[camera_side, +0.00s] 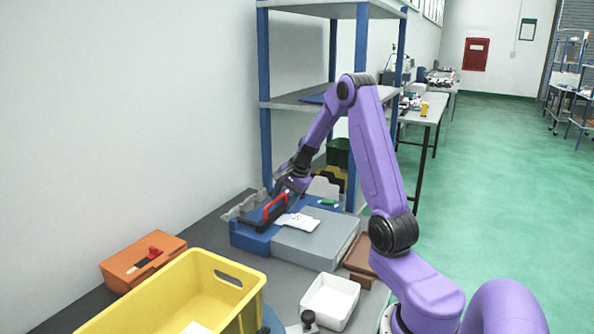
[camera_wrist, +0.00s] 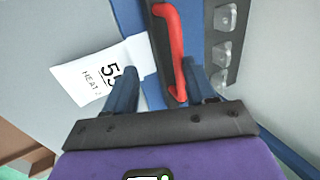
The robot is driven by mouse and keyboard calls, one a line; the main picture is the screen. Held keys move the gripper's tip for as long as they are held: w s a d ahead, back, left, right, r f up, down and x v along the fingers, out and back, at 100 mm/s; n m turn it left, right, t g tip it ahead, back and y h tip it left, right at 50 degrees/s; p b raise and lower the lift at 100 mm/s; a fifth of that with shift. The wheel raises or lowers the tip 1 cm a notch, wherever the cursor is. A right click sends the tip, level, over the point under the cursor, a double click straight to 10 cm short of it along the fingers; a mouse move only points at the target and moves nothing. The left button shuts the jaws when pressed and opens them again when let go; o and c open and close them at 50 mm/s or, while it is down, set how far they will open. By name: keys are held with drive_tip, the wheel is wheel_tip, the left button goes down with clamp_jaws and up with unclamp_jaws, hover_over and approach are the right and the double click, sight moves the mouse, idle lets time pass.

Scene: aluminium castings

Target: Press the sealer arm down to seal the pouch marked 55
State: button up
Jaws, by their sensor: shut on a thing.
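The sealer (camera_side: 318,243) is a blue and grey machine on the bench. Its dark sealer arm (camera_side: 258,222) with a red handle (camera_side: 275,206) lies low over the blue part; I cannot tell whether it touches down fully. The white pouch marked 55 (camera_side: 300,222) lies on the grey bed, one end towards the arm. In the wrist view the pouch (camera_wrist: 90,78) is left of the red handle (camera_wrist: 170,40). My gripper (camera_wrist: 163,72) is shut on the handle, its blue fingers on either side; it also shows in the side view (camera_side: 283,192).
A yellow crate (camera_side: 180,300) and an orange box (camera_side: 140,262) stand left of the sealer. A white tray (camera_side: 330,301) is in front and brown pieces (camera_side: 360,262) are at the right. A blue-posted shelf (camera_side: 265,110) rises behind. Grey clips (camera_side: 243,205) line the sealer's back edge.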

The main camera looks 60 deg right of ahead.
drive_tip(key=v, duration=1.5)
drive_tip(key=shift+r, duration=0.25)
drive_tip(key=shift+s, duration=0.1)
